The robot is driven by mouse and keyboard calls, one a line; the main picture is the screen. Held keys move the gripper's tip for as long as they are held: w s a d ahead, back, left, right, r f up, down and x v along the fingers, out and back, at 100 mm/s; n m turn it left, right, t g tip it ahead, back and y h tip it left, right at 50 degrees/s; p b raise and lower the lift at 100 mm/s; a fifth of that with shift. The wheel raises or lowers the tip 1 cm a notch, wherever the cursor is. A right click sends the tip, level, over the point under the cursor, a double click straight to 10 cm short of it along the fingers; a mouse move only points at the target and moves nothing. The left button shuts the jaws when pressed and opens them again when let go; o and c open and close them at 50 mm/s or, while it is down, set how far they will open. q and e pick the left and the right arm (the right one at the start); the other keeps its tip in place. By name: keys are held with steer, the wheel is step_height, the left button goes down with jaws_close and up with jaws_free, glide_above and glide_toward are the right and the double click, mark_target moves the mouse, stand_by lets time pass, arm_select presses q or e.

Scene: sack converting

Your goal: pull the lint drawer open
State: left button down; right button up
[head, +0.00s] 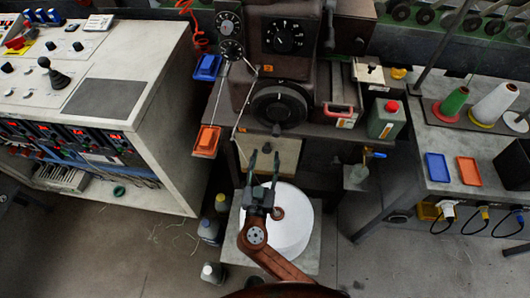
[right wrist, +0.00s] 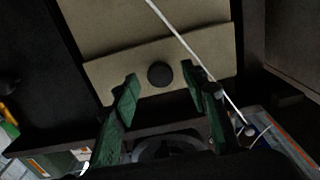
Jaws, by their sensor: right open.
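The lint drawer (head: 290,153) is a beige panel low in the dark machine, above a white roll. In the right wrist view its beige front (right wrist: 102,78) carries a round black knob (right wrist: 160,74) near the middle. I cannot tell whether the drawer stands slightly out. My right gripper (head: 264,163) is open and points at the panel. The knob is not clear in the head view. My left gripper is not in view.
A large white roll (head: 297,222) lies below my right gripper. A thin white cord (right wrist: 180,38) crosses in front of the panel. Bottles (head: 209,230) stand on the floor to the left. A green jug (head: 384,120) stands at the right. Open floor lies right of the roll.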

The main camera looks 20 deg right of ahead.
steer(key=shift+x, duration=0.9)
steer(key=shift+c, duration=0.2)
jaws_close()
